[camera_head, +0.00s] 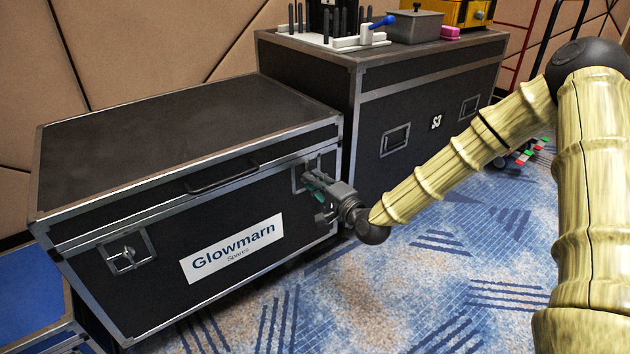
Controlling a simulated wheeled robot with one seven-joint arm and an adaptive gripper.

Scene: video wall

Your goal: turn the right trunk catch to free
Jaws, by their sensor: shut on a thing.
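A black trunk (150,240) with metal edges and a white "Glowmarn Spares" label stands at the left, its lid down. Its right catch (297,180) is on the front face near the right corner, mostly hidden by my gripper. My gripper (315,183) is at this catch, with its fingers shut on it. Which way the catch is turned cannot be told. The left catch (126,259) is in plain view on the front face, with nothing touching it.
A taller black case marked S3 (437,123) stands close behind the trunk's right end, carrying a white rack (360,37), a grey box (414,27) and a yellow device (466,12). A blue case (30,300) is at lower left. Carpet in front is clear.

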